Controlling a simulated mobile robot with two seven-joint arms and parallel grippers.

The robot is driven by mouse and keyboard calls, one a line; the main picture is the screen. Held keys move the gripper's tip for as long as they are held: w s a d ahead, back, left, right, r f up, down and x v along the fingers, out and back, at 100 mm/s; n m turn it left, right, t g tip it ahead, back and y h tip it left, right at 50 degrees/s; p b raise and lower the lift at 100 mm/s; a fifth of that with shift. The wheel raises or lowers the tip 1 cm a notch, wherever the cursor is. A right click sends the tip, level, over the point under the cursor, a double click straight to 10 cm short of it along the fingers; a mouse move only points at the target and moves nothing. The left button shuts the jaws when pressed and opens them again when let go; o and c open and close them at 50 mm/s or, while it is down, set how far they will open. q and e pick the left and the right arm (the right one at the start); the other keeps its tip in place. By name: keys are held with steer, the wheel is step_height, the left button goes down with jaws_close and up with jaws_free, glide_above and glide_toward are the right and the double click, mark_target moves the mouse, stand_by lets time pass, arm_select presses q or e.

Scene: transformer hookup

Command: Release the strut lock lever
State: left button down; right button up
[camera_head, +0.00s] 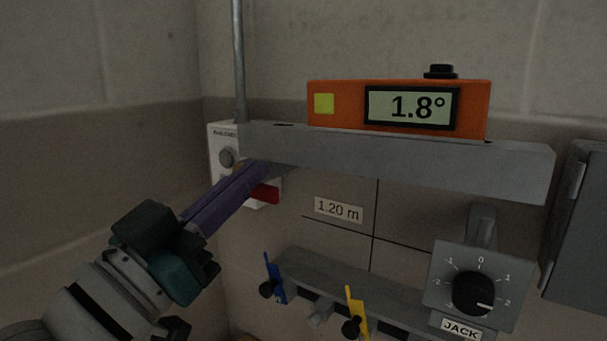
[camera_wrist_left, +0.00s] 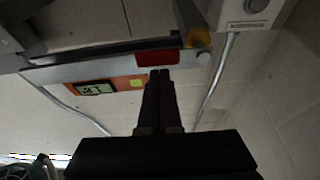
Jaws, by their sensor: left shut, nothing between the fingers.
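The lever is a short red handle (camera_head: 265,192) just below the left end of the grey beam (camera_head: 400,160) in the head view. It also shows in the left wrist view as a red block (camera_wrist_left: 157,57) just beyond my fingertips. My left gripper (camera_head: 258,173) has its long purple fingers closed together, with nothing between them. Its tips overlap the inner end of the red handle in the head view and hide part of it. I cannot tell whether they touch it. An orange-yellow round part (camera_wrist_left: 198,38) is beside the red block. My right gripper is out of view.
An orange level (camera_head: 397,107) reading 1.8° sits on the beam. A white wall box (camera_head: 222,150) is behind its left end. A JACK dial (camera_head: 474,293), blue clip (camera_head: 275,280) and yellow clip (camera_head: 357,312) are below. A grey cabinet (camera_head: 580,230) stands at right.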

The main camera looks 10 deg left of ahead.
arm_select(q)
steer(key=shift+d+f+m+h+b, duration=0.1)
steer(key=shift+f+m+h+b, duration=0.45)
steer(key=shift+m, duration=0.65)
steer(key=m, duration=0.1)
steer(key=f+m+g+h+b, duration=0.1)
steer(key=m, duration=0.2)
steer(key=shift+f+h, duration=0.3)
steer(key=shift+h, duration=0.05)
steer(key=shift+w+a+f+m+g+h+b, duration=0.3)
steer(key=shift+a+f+m+g, duration=0.5)
steer(key=shift+m, duration=1.85)
steer(key=shift+w+a+f+m+g+h+b, duration=0.1)
steer(key=shift+a+f+m+g+b, duration=0.5)
steer(key=shift+m, duration=2)
steer(key=shift+w+a+f+m+g+h+b, duration=0.3)
steer(key=shift+f+m+g, duration=0.75)
steer(key=shift+m, duration=1.6)
steer(key=shift+s+a+r+g, duration=0.1)
steer(key=shift+a+r+g, duration=0.05)
steer(key=shift+r+g, duration=0.2)
